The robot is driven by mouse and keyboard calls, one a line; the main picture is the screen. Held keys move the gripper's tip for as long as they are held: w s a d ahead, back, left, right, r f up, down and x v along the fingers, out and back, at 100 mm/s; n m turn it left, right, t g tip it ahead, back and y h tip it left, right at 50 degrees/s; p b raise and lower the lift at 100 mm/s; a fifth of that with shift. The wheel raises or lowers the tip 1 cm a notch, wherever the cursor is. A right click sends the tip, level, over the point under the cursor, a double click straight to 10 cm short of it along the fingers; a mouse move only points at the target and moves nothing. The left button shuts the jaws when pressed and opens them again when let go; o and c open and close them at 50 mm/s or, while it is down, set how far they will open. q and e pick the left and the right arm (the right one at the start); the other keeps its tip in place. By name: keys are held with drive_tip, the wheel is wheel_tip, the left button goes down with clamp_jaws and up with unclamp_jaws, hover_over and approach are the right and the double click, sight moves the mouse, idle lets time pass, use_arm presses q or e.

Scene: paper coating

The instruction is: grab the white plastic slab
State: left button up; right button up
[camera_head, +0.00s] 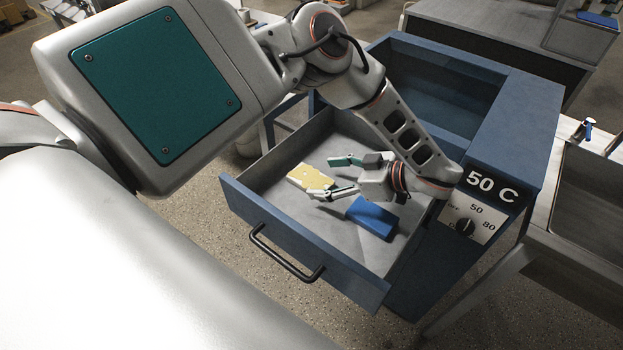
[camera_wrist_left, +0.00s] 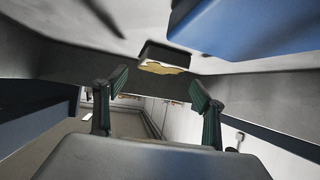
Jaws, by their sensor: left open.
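A pale slab with a yellow face and whitish edges (camera_head: 309,178) lies on the floor of the open drawer; it looks like the white plastic slab. It also shows in the left wrist view (camera_wrist_left: 163,67), ahead of the fingers. My left gripper (camera_head: 333,177) reaches down into the drawer from the right. Its two teal-padded fingers are spread beside the slab's right end, with nothing between them. The fingers also show in the left wrist view (camera_wrist_left: 160,90). My right gripper is in neither view.
A blue slab (camera_head: 371,217) lies in the drawer close to my left gripper; it is large in the left wrist view (camera_wrist_left: 240,25). The drawer (camera_head: 300,245) has raised walls and a black handle (camera_head: 285,262). The blue cabinet with a 50 C dial (camera_head: 466,226) stands at right.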

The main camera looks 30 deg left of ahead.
sight(310, 178)
use_arm(q)
drive_tip(key=x, duration=0.4)
drive_tip(key=shift+w+f+p, duration=0.15)
drive_tip(key=shift+f+p, duration=0.1)
drive_tip(key=shift+p, duration=0.05)
drive_tip(key=shift+c, duration=0.5)
drive_tip(key=c, duration=1.3)
drive_tip(key=shift+c, duration=0.2)
drive_tip(key=shift+r, duration=0.15)
